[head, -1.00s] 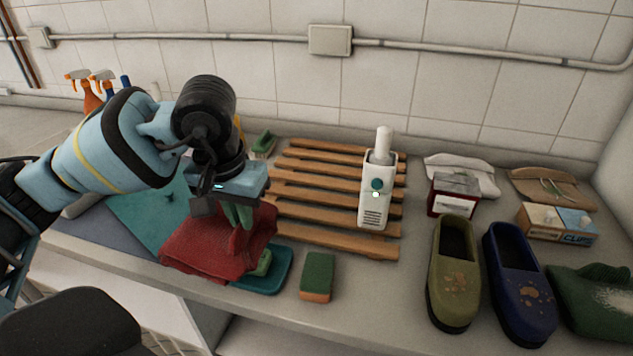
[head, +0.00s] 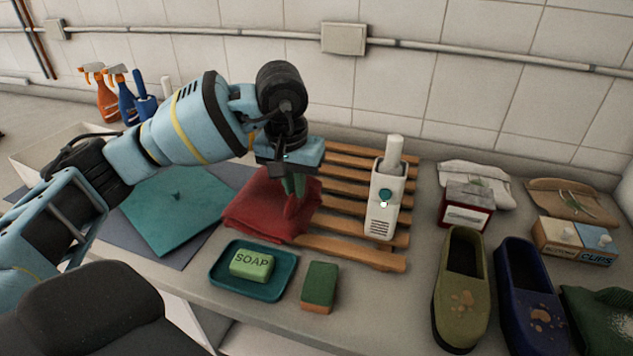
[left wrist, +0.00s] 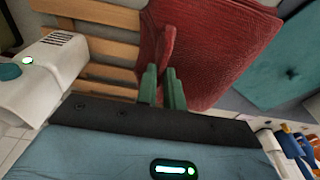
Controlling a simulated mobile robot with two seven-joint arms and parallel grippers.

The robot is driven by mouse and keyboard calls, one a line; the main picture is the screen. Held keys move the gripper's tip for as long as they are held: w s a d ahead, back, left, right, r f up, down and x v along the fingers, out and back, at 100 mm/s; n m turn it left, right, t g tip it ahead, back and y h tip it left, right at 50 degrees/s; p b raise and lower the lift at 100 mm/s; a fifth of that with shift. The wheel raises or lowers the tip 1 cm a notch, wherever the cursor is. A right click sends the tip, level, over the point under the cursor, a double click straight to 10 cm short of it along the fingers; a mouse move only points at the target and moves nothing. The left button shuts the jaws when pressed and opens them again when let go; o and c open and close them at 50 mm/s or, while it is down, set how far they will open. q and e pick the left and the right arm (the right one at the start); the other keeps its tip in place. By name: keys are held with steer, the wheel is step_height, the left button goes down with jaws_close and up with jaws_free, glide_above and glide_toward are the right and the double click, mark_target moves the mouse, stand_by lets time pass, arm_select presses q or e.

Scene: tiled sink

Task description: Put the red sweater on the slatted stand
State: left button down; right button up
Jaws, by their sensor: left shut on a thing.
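The folded red sweater (head: 258,207) is in my left gripper (head: 293,192), whose green fingers are shut on its right part. The sweater overlaps the left end of the wooden slatted stand (head: 335,246); whether it touches the slats I cannot tell. In the left wrist view the sweater (left wrist: 215,45) hangs from the fingers (left wrist: 165,90), with the stand (left wrist: 100,45) beside it. A white bottle-like device (head: 383,205) stands upright on the right part of the stand. My right gripper is not in view.
A soap dish (head: 285,285) with green soap (head: 252,264) and a sponge (head: 319,287) lie in front. Olive and blue clogs (head: 460,290), boxes (head: 467,205) and folded cloths are at the right. A teal cloth (head: 175,210) and spray bottles (head: 104,95) are at the left.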

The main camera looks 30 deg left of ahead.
mark_target(318, 179)
arm_select(q)
steer(key=shift+w+d+f, duration=0.1)
steer(key=shift+w, duration=1.05)
steer(key=shift+w+d+f, duration=0.1)
steer(key=shift+w+d, duration=0.05)
steer(key=shift+w, duration=1.05)
steer(key=shift+w+d+f, duration=0.1)
steer(key=shift+w, duration=1.05)
steer(key=shift+w+f, duration=0.15)
steer(key=shift+w, duration=0.05)
steer(key=shift+f+p, duration=0.35)
steer(key=shift+f, duration=1.4)
steer(key=c, duration=1.5)
jaws_free()
steer(key=r, duration=0.4)
steer(key=s+r, duration=0.1)
steer(key=r, duration=0.7)
steer(key=shift+s+d, duration=0.25)
steer(key=shift+s, duration=0.15)
